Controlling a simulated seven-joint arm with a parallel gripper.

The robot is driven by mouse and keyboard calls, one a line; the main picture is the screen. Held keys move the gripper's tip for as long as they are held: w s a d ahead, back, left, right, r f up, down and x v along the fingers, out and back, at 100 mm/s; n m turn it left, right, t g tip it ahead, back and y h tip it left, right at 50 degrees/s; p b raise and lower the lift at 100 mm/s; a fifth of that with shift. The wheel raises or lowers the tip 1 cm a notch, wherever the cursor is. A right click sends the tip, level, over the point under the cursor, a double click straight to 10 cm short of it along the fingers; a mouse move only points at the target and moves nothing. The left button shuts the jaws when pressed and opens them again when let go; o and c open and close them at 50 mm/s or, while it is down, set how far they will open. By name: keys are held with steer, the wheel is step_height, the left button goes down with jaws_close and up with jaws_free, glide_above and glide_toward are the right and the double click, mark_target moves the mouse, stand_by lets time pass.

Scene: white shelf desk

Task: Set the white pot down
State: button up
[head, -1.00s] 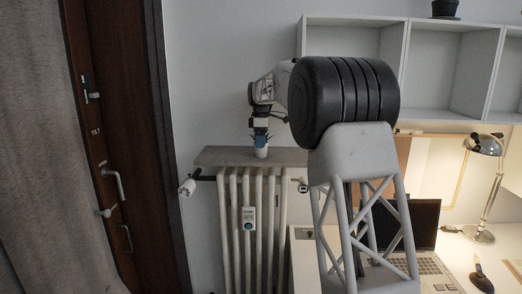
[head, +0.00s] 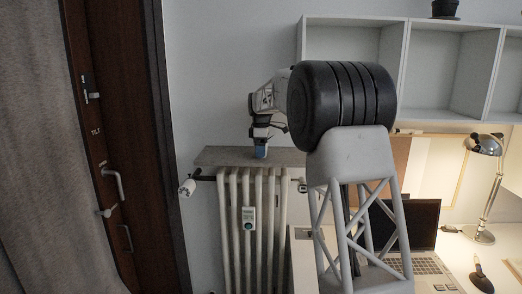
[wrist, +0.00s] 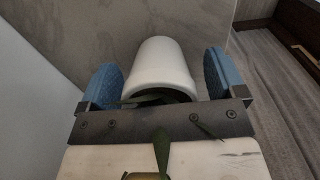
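The white pot (wrist: 161,66) stands on the grey shelf (head: 225,156) above the radiator. In the wrist view, it is between my two blue fingertips, with green leaves (wrist: 162,150) at its rim, reaching toward my gripper's palm. My gripper (head: 261,151) is low over the shelf and open around the pot. In the wrist view, my gripper (wrist: 160,80) shows a narrow gap at the right finger; I cannot tell whether the left finger touches. In the head view, my fingers hide the pot.
A white radiator (head: 252,225) is under the shelf, with the wall behind. A brown door (head: 115,150) is at the left. A desk at the right holds a laptop (head: 408,225) and a lamp (head: 485,190). White wall shelves (head: 405,75) hang above.

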steer(key=c, duration=1.1)
steer(key=shift+r, duration=0.1)
steer(key=shift+r, duration=1.65)
steer(key=shift+s+r, duration=0.1)
steer(key=shift+s, duration=0.05)
steer(key=shift+s+d+r, duration=0.25)
steer(key=shift+s+d, duration=0.35)
steer(key=shift+s, duration=1.95)
steer(key=shift+s+d+r, duration=0.2)
steer(key=shift+s+d, duration=0.4)
steer(key=shift+s, duration=1.95)
steer(key=shift+s+d+r, duration=0.25)
steer(key=shift+s+d, duration=0.35)
steer(key=shift+s, duration=1.95)
